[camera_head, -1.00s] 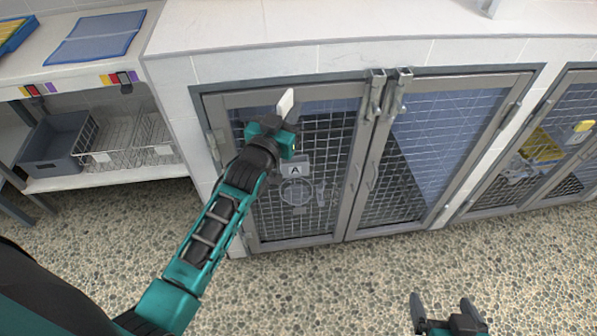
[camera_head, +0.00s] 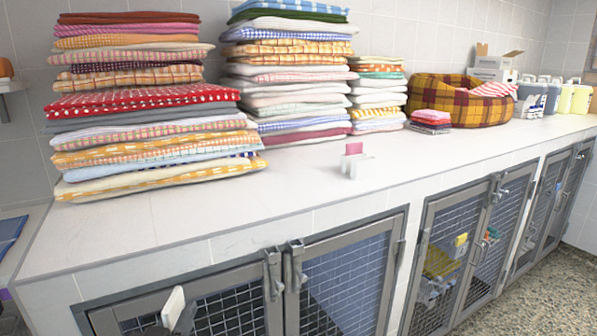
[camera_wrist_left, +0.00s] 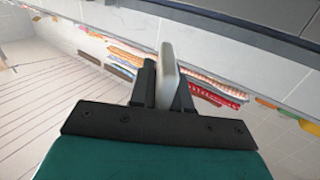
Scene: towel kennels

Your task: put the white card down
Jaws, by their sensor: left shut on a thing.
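The white card (camera_head: 173,306) stands up at the bottom left of the head view, in front of the kennel door below the counter. My left gripper (camera_head: 184,320) is shut on it and mostly cut off by the frame's lower edge. In the left wrist view the white card (camera_wrist_left: 167,76) sits upright between the two dark fingers of the left gripper (camera_wrist_left: 163,92), its upper part sticking out beyond them. My right gripper is out of view.
The white counter (camera_head: 240,210) has a bare front strip. Towel stacks (camera_head: 150,110) line its back. A small clear stand with a pink card (camera_head: 354,148) stands mid-counter. A plaid pet bed (camera_head: 455,98) sits further right. Closed mesh kennel doors (camera_head: 350,285) lie below.

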